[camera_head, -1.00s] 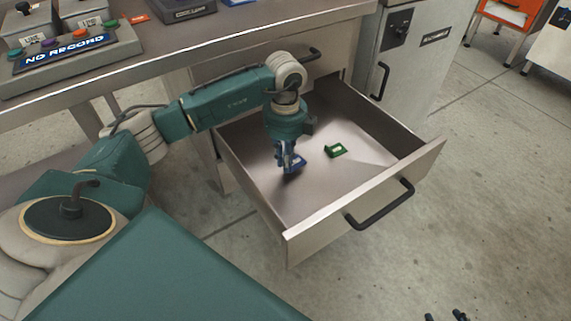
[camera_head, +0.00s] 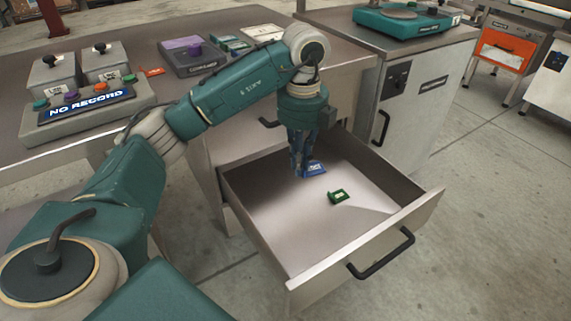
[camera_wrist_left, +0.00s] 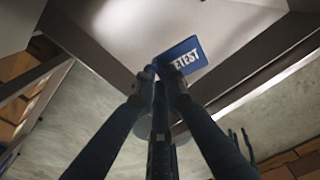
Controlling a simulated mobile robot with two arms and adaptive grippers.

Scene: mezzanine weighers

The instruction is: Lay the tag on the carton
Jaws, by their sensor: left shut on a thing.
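A small blue tag (camera_head: 314,168) is gripped at its edge by my left gripper (camera_head: 300,172), which is shut on it above the open drawer. In the left wrist view the tag (camera_wrist_left: 184,58) shows white lettering ending in "ETEST", just beyond the fingertips (camera_wrist_left: 160,80). A green tag (camera_head: 338,196) lies on the drawer floor, to the right and nearer than the blue one. I cannot pick out the carton in these views.
The pulled-out drawer (camera_head: 410,212) has raised walls and a black handle (camera_head: 382,256). A cabinet (camera_head: 425,95) with a teal scale (camera_head: 408,20) stands at right.

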